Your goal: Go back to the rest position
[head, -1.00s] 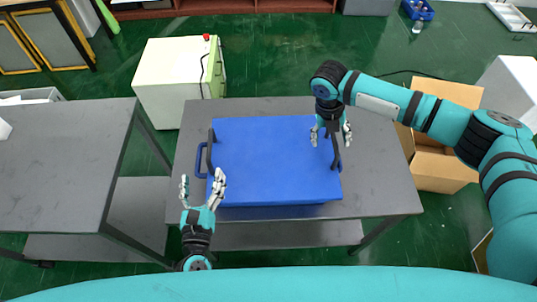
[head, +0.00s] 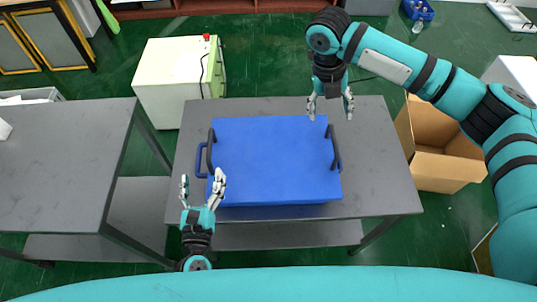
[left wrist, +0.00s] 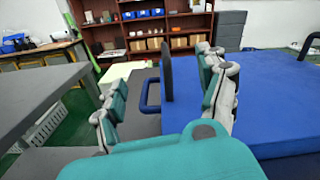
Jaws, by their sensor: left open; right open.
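My left gripper (head: 203,188) is open and empty near the front left corner of a blue box (head: 275,165) with dark handles. In the left wrist view the left gripper's fingers (left wrist: 165,100) stand apart, with the blue box (left wrist: 275,90) to their right. My right gripper (head: 330,105) is open and empty, pointing down near the back edge of the grey table (head: 375,180), beyond the box's right handle (head: 334,147). The box sits closed on the table.
A second grey table (head: 60,170) stands at the left. A white cabinet (head: 172,80) is behind the table. An open cardboard box (head: 440,165) lies on the green floor at the right. Shelves (left wrist: 150,35) stand far back in the left wrist view.

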